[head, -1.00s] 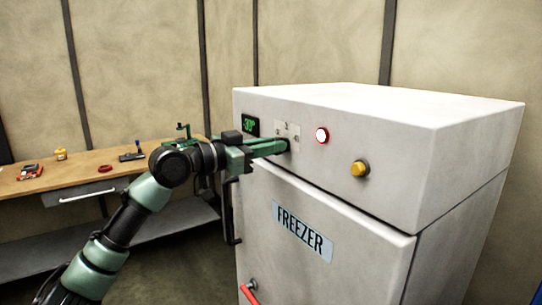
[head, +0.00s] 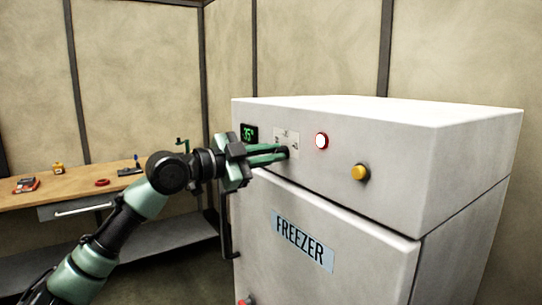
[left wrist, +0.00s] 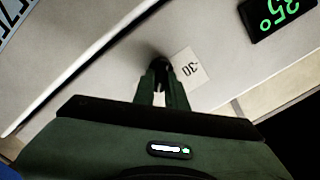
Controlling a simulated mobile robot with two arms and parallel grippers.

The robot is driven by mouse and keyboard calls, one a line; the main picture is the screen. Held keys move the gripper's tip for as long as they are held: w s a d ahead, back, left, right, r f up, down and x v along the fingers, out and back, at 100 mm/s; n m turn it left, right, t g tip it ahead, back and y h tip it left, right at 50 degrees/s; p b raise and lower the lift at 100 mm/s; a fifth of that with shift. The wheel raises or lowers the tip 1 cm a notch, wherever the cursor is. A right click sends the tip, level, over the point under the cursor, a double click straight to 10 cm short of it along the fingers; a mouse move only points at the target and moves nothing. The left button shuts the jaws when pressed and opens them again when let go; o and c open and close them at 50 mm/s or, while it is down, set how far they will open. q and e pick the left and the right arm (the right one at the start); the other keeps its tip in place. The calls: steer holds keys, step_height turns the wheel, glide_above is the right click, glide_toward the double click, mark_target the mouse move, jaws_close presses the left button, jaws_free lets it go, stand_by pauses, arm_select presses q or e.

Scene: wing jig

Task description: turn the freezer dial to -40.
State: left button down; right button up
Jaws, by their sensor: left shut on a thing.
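The white freezer (head: 330,200) fills the right half of the head view. Its small dark dial (head: 285,151) sits on a pale scale plate (head: 292,138) high on the front. My left gripper (head: 283,153) is shut on the dial, and its green fingers hide part of it. In the left wrist view the dark dial (left wrist: 161,66) is between the fingertips, beside a printed 30. The green display (head: 249,133) left of the dial reads about 35; it also shows upside down in the left wrist view (left wrist: 278,16). My right gripper is out of view.
Right of the dial are a lit red-ringed button (head: 321,141) and a yellow button (head: 360,172). A FREEZER label (head: 303,240) is on the door below. A wooden workbench (head: 75,190) with small items stands at the left.

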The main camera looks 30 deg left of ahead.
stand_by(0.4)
arm_select(q)
steer(key=c, duration=1.4)
jaws_free()
steer(key=shift+w, duration=0.1)
steer(key=shift+c, duration=0.2)
steer(key=shift+f, duration=0.1)
steer(key=b+v, duration=0.5)
steer(key=v, duration=0.3)
steer(key=shift+w, duration=0.1)
